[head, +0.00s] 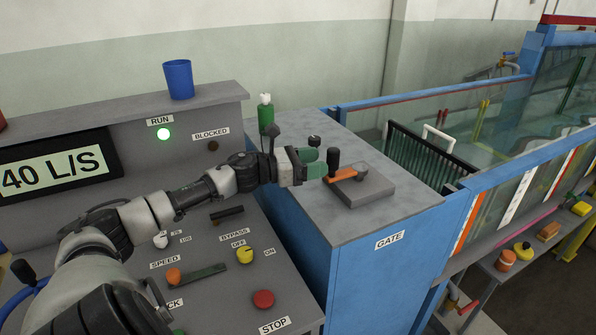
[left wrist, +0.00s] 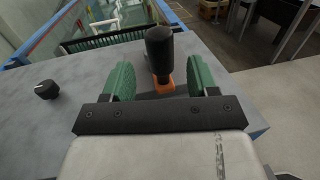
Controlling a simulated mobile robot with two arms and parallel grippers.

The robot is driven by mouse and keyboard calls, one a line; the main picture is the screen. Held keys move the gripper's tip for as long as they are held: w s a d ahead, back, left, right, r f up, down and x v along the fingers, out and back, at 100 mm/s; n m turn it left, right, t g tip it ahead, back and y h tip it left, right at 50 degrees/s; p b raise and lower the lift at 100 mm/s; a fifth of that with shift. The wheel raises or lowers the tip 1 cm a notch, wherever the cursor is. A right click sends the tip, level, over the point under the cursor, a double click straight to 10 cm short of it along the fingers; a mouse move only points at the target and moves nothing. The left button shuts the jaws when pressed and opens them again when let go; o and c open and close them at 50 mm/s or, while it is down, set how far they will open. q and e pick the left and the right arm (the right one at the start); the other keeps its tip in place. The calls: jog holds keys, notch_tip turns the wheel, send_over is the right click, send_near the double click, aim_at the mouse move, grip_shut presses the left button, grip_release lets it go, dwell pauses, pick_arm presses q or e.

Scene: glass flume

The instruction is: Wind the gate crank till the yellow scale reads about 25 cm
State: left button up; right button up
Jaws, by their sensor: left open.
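The gate crank is an orange arm (head: 347,174) with an upright black handle (head: 333,160), on a grey block (head: 362,190) on top of the blue GATE cabinet (head: 388,240). The black handle also shows in the left wrist view (left wrist: 160,52), standing between the two green fingers and apart from both. My left gripper (head: 317,164) is open and level with the handle, just left of it in the head view. A yellow strip (head: 481,120) stands at the flume; I cannot read any scale marks. My right gripper is not in view.
A black knob (head: 314,141) and a green bottle (head: 266,115) stand behind my left gripper. The console has a lit RUN lamp (head: 164,134), a yellow BYPASS knob (head: 245,255) and a red STOP button (head: 263,299). The cabinet top right of the block is clear.

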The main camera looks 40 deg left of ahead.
pick_arm(q)
jog(key=b+v, duration=0.1)
jog(key=v, duration=0.3)
jog(key=shift+s, duration=0.15)
dwell(0.5)
